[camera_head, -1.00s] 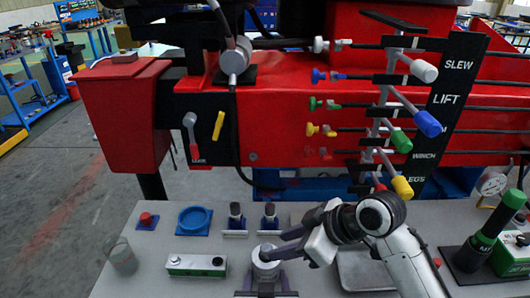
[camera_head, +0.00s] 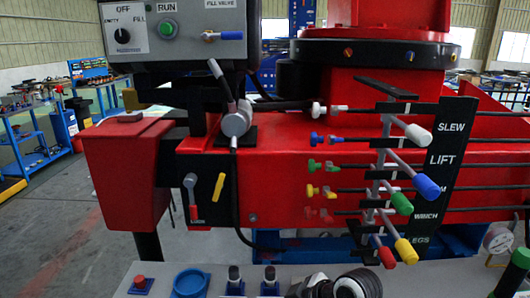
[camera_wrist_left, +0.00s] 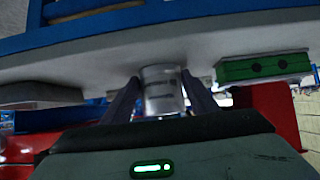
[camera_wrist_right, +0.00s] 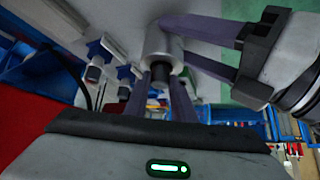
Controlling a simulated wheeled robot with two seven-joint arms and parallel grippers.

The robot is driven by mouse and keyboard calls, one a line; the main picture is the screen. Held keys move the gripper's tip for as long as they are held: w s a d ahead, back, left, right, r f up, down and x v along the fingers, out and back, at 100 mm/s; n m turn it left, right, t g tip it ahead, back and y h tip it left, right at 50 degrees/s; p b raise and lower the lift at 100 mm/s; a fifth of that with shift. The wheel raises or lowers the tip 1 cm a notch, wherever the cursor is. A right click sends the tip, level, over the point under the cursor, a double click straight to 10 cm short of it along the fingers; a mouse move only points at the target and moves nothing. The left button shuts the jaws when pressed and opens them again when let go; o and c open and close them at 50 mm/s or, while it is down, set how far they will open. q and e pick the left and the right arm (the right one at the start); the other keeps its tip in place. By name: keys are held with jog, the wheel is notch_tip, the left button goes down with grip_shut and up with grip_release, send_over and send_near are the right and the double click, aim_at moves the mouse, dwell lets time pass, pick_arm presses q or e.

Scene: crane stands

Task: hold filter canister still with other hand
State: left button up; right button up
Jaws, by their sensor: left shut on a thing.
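The filter canister, a short grey metal cylinder (camera_wrist_left: 162,92), stands between the two fingers of my left gripper (camera_wrist_left: 161,84) in the left wrist view; that gripper is shut on it. In the right wrist view the canister (camera_wrist_right: 160,46) has a narrower dark end towards my right gripper. My left gripper's purple-grey fingers (camera_wrist_right: 205,48) reach it from the right there. My right gripper (camera_wrist_right: 160,80) has its fingertips on either side of the dark end; whether they touch it is unclear. In the head view the canister and both fingertips are out of frame; only an arm part shows at the bottom.
The grey bench (camera_head: 215,275) holds a blue round dish (camera_head: 190,283), a red button (camera_head: 140,283) and two dark-topped posts (camera_head: 234,279). The red crane with coloured levers (camera_head: 400,203) stands behind. A green box (camera_wrist_left: 265,67) shows in the left wrist view.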

jog(key=shift+r, duration=4.05)
grip_shut()
pick_arm(q)
jog(key=o, duration=1.3)
jog(key=shift+o, duration=0.2)
